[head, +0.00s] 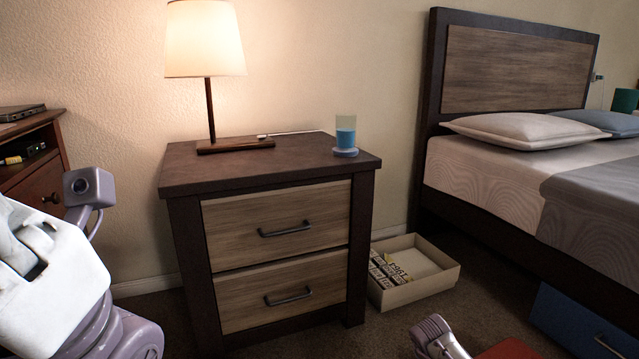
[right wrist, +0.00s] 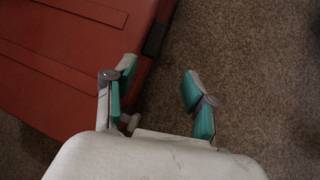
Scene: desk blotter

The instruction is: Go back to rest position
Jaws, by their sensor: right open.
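My right gripper (right wrist: 155,88) shows in the right wrist view. Its teal-padded fingers are apart, with only carpet and the edge of a red case-like object between and behind them, so it is empty. In the head view, a grey-mauve part of my right arm shows at the bottom edge, right of centre. White and mauve links of my left arm fill the lower left of the head view. The fingers of my left gripper are not visible.
A bed (head: 490,200) stands right. The red object (right wrist: 65,70) lies left of my right gripper; carpet (right wrist: 260,70) is clear right.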

